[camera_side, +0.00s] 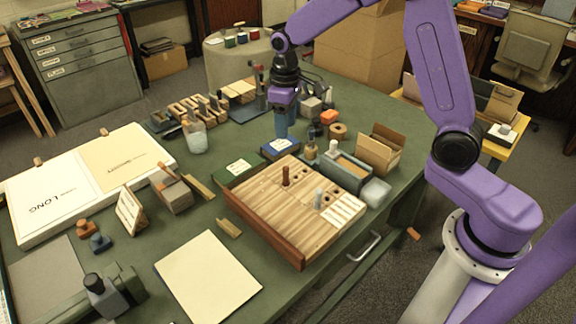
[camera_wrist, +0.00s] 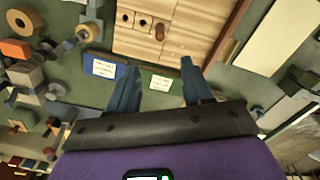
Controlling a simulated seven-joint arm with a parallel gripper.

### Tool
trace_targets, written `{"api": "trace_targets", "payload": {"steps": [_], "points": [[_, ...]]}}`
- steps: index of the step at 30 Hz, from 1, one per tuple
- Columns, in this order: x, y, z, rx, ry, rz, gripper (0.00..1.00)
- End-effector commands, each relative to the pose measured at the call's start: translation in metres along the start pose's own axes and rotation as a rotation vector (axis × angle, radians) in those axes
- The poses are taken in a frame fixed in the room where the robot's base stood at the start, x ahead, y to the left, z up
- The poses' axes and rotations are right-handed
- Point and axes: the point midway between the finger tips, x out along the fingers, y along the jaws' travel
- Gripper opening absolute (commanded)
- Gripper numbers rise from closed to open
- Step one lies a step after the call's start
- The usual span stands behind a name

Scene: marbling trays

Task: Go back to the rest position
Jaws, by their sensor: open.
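My gripper (camera_side: 281,125) hangs from the purple arm above the back middle of the green table (camera_side: 200,235). In the wrist view my gripper (camera_wrist: 157,78) shows two blue fingers spread apart with nothing between them. Below the fingers are a blue box (camera_side: 281,147) and a green box (camera_side: 238,170) with white labels. The wrist view shows the blue box (camera_wrist: 104,68) by the left finger and the green box (camera_wrist: 160,83) between the fingers, lower down. A wooden board (camera_side: 290,205) with holes and a brown peg (camera_side: 286,175) lies in front of the gripper.
Wooden blocks (camera_side: 190,108) and a clear cup (camera_side: 195,138) stand left of the gripper. An open cardboard box (camera_side: 381,148) and a grey tray (camera_side: 347,172) stand to the right. A cream sheet (camera_side: 207,277) lies at the front. A white board (camera_side: 60,200) lies at left.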

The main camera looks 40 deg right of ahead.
Motion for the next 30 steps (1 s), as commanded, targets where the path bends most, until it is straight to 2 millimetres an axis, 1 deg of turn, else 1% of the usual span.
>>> {"api": "trace_targets", "payload": {"steps": [2, 5, 8, 11, 15, 17, 21, 23, 27, 30], "points": [[-0.001, -0.003, 0.002, -0.008, 0.001, 0.000, 0.50], [-0.006, -0.015, 0.008, -0.035, 0.003, 0.000, 0.50], [-0.014, -0.034, 0.022, -0.080, 0.006, 0.001, 0.50], [-0.023, -0.057, 0.041, -0.137, 0.009, 0.001, 0.50], [-0.032, -0.084, 0.073, -0.213, 0.013, 0.000, 0.50], [-0.036, -0.095, 0.088, -0.244, 0.014, 0.000, 0.50], [-0.042, -0.116, 0.125, -0.321, 0.018, -0.001, 0.50], [-0.044, -0.123, 0.142, -0.354, 0.019, -0.002, 0.50], [-0.047, -0.137, 0.183, -0.432, 0.023, -0.004, 0.50], [-0.048, -0.144, 0.213, -0.486, 0.025, -0.006, 0.50]]}}
